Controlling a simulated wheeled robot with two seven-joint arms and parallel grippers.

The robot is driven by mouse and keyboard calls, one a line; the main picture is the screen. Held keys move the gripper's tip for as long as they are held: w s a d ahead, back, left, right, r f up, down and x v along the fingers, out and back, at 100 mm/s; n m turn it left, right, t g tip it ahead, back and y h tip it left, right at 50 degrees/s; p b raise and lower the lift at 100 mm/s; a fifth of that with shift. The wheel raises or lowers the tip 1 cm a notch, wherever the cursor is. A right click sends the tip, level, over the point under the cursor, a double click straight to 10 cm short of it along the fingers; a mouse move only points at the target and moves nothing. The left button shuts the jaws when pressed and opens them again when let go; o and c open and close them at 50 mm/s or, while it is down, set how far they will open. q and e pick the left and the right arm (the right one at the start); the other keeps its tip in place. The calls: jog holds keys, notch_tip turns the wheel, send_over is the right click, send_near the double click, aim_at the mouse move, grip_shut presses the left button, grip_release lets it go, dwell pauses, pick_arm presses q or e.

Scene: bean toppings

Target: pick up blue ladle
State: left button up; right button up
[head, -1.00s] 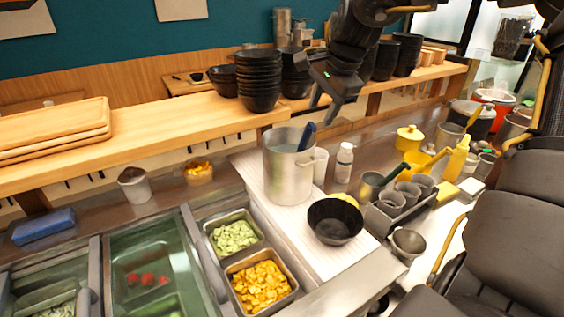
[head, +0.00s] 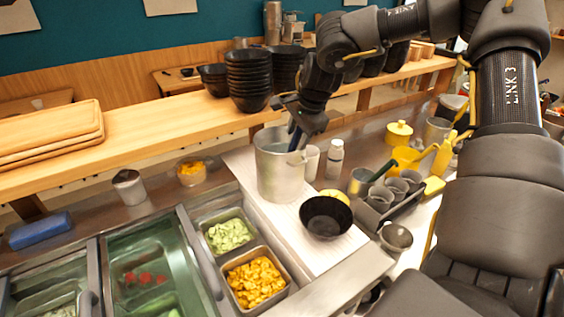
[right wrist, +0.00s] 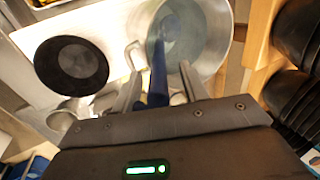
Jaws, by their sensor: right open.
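The blue ladle stands in a tall metal pot (head: 278,172) on the white board. In the head view only a bit of its handle shows under my right gripper (head: 299,135). In the right wrist view the blue ladle (right wrist: 157,82) runs from the pot (right wrist: 216,28) up between the two fingers of my right gripper (right wrist: 160,88). The fingers are open, one on each side of the handle. Whether either finger touches the handle, I cannot tell. My left gripper is not in view.
A black bowl (head: 326,217) sits on the white board (head: 300,255), in front of the pot. A white bottle (head: 334,160) stands to the pot's right. Stacked black bowls (head: 249,80) stand on the wooden shelf (head: 150,135) behind. Topping pans (head: 254,282) are at front left.

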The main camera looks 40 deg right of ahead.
jog(key=shift+w+f, duration=0.2)
jog(key=shift+f, duration=0.35)
jog(key=shift+s, duration=0.1)
jog(key=shift+c, duration=0.6)
grip_shut()
jog(key=shift+r, duration=0.1)
jog(key=shift+r, duration=0.25)
notch_tip(320, 180, up, 9)
jog(key=shift+r+b, duration=0.15)
jog(key=shift+b, duration=1)
jog(key=shift+r, duration=0.15)
